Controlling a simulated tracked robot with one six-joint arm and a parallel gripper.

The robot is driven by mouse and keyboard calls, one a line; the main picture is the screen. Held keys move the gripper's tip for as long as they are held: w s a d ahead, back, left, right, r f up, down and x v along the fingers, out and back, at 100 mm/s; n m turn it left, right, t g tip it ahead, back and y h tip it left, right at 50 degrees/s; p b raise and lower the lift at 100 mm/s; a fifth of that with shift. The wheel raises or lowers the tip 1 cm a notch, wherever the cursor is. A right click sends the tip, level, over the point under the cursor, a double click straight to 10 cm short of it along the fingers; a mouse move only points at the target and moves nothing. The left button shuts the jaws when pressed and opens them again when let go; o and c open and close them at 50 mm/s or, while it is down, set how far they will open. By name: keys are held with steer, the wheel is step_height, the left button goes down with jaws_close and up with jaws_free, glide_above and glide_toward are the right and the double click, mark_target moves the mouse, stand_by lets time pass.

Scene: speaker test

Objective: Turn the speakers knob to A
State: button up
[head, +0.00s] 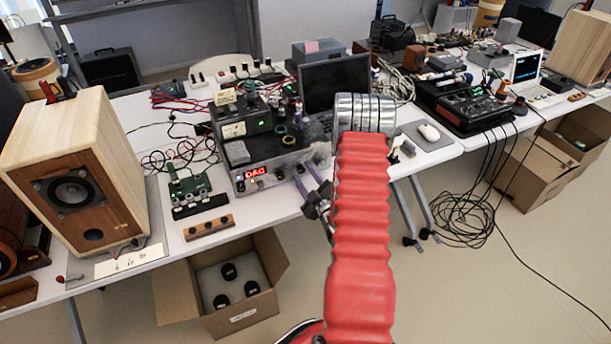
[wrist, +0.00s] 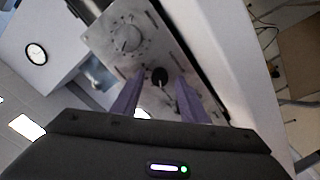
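A grey metal box with a red lit display (head: 256,172) stands on the near table in the head view. In the wrist view its metal front panel (wrist: 178,45) shows tilted, with a large silver knob (wrist: 127,38) and a smaller black knob (wrist: 159,76). My gripper (wrist: 160,80) has two purple fingers that stand apart, with the black knob between their tips. I cannot tell whether they touch it. In the head view my gripper (head: 307,178) is at the box's right front. Labels by the knobs are too small to read, so the pointer setting is unclear.
A wooden speaker (head: 75,180) stands on the left, with a small circuit board (head: 188,190) and wires beside it. A laptop (head: 335,85) is behind my arm, and a mouse (head: 429,132) is to the right. An open cardboard box (head: 240,317) is on the floor below.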

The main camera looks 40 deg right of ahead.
steer(key=shift+c, duration=0.2)
steer(key=c, duration=0.9)
steer(key=shift+d, duration=0.3)
jaws_close()
steer(key=shift+a, duration=0.25)
